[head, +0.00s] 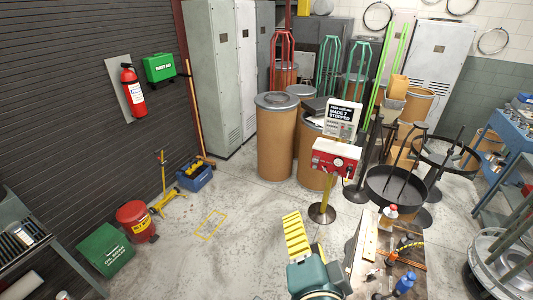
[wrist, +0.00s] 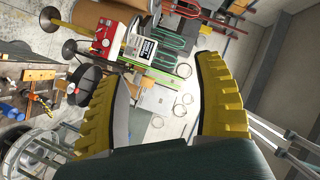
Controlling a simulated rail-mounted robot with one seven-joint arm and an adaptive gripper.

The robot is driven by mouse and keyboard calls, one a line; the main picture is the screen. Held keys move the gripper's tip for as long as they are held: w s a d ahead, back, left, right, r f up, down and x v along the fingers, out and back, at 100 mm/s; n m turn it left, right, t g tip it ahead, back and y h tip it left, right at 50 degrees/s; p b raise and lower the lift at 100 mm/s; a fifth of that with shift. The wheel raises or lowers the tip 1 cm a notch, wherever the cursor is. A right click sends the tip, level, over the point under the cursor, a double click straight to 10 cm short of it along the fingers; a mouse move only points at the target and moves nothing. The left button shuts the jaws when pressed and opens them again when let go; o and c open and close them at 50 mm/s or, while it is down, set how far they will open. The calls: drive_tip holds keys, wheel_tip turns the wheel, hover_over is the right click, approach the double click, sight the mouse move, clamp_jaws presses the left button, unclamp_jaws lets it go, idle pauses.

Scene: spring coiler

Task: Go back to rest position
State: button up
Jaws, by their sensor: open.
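My gripper (head: 296,236) shows at the bottom middle of the head view, with ribbed yellow fingers on a dark green body. It is in free space above the concrete floor, and one finger hides the other there. In the wrist view my gripper (wrist: 158,72) has its two yellow fingers wide apart with nothing between them. The wrist picture is turned on its side, and the wall and the red control box appear beyond the fingers.
A red control box on a stand (head: 336,160) is right of my gripper. A wooden workbench (head: 404,268) with bottles and tools is close on the right. Brown drums (head: 277,145) stand behind. The floor (head: 235,185) to the left is mostly clear, with a red can (head: 135,219) farther off.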

drive_tip(key=s+a+r+n+t, duration=0.1)
drive_tip(key=s+r+n+t, duration=0.2)
drive_tip(key=r+n, duration=0.3)
drive_tip(key=s+r+n+t, duration=0.4)
drive_tip(key=s+r+n, duration=0.1)
drive_tip(key=r, duration=0.6)
drive_tip(key=shift+s+a+r+n, duration=0.2)
drive_tip(key=shift+a+r+n, duration=0.2)
drive_tip(key=shift+n, duration=0.2)
